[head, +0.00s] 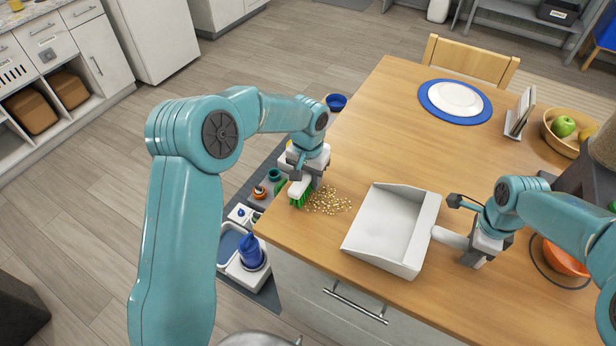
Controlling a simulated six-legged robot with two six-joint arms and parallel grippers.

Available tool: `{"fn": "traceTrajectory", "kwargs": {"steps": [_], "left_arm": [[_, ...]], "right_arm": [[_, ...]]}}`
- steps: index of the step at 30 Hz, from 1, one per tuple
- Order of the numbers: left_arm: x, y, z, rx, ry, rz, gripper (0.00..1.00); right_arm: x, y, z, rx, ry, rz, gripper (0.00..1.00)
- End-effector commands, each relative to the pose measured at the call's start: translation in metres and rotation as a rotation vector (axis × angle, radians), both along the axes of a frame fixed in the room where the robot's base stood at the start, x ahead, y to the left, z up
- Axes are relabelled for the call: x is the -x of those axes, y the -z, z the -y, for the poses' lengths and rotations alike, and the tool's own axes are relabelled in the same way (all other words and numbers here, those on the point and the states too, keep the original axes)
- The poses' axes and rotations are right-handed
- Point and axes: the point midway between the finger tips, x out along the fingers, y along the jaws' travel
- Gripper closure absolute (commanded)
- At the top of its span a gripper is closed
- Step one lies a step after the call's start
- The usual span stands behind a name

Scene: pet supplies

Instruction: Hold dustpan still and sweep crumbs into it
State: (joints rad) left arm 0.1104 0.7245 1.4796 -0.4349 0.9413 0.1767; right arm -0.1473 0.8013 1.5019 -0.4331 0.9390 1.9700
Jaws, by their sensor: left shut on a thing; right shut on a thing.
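A white dustpan (388,229) lies on the wooden table with its open edge facing left. My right gripper (459,240) is shut on the dustpan's handle at its right side. My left gripper (305,172) is shut on a white brush (300,189) with green bristles, held at the table's left edge. A patch of yellowish crumbs (328,201) lies on the table between the brush and the dustpan. The bristles are at the left side of the crumbs; whether they touch the table is hard to tell. The dustpan looks empty.
A blue-rimmed plate (455,101), a small stand (521,113) and a fruit bowl (562,130) stand at the table's back right. An orange bowl (566,260) sits by my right arm. A chair (470,62) is behind. The table's middle is clear.

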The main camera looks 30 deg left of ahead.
Motion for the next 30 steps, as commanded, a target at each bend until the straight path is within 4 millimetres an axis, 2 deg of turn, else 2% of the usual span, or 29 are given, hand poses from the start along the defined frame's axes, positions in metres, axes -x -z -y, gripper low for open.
{"fn": "traceTrajectory", "kwargs": {"steps": [22,30], "left_arm": [[0.000,0.011,0.001,0.000,0.000,0.000,0.98],[-0.001,0.010,0.020,0.000,0.003,0.000,0.98]], "right_arm": [[0.000,0.000,0.000,0.000,0.000,0.001,1.00],[0.000,0.000,0.000,0.000,0.000,0.001,1.00]]}}
